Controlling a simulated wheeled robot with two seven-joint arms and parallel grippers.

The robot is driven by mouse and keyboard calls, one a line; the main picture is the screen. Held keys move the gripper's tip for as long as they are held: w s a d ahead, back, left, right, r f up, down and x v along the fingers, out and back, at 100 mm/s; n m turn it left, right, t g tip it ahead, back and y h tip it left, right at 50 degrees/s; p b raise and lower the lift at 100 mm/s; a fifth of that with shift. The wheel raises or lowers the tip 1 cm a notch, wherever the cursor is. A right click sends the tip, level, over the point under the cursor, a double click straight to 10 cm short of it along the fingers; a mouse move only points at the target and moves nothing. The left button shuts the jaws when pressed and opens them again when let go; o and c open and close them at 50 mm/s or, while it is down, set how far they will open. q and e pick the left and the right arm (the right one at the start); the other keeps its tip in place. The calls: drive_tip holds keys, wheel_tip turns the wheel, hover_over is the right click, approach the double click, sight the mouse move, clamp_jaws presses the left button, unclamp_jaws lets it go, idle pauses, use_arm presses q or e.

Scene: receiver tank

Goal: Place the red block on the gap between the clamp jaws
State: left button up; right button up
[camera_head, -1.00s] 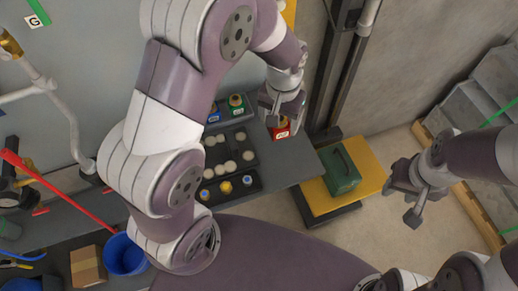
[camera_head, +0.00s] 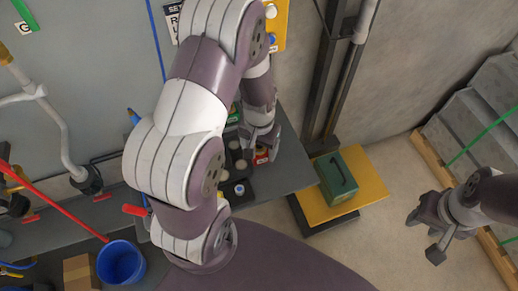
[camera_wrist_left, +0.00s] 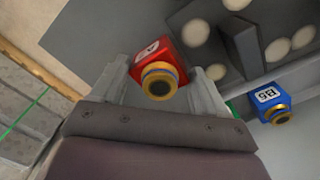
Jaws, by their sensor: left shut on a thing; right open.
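The red block (camera_wrist_left: 172,62) carries a white label marked A and a gold and blue round fitting. In the left wrist view it sits between the fingers of my left gripper (camera_wrist_left: 162,80), which is shut on it. In the head view the left gripper (camera_head: 263,150) is over the dark bench, with part of the red block (camera_head: 261,158) showing at its fingertips. My right gripper (camera_head: 428,232) is open and empty at the right, above the floor. I cannot make out the clamp jaws in either view; my left arm covers much of the bench.
A blue block (camera_wrist_left: 268,103) lies right of the gripper in the wrist view, near a dark tray (camera_wrist_left: 240,45) with pale discs. A green box (camera_head: 336,178) stands on a yellow platform (camera_head: 370,180). A blue bucket (camera_head: 121,262) stands lower left. The bench's right end is clear.

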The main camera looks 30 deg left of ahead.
use_arm(q)
drive_tip(key=shift+w+f, duration=0.1)
drive_tip(key=shift+f, duration=0.85)
drive_tip(key=o, duration=1.3)
drive_tip(key=shift+f, duration=0.15)
drive_tip(key=shift+c, duration=0.2)
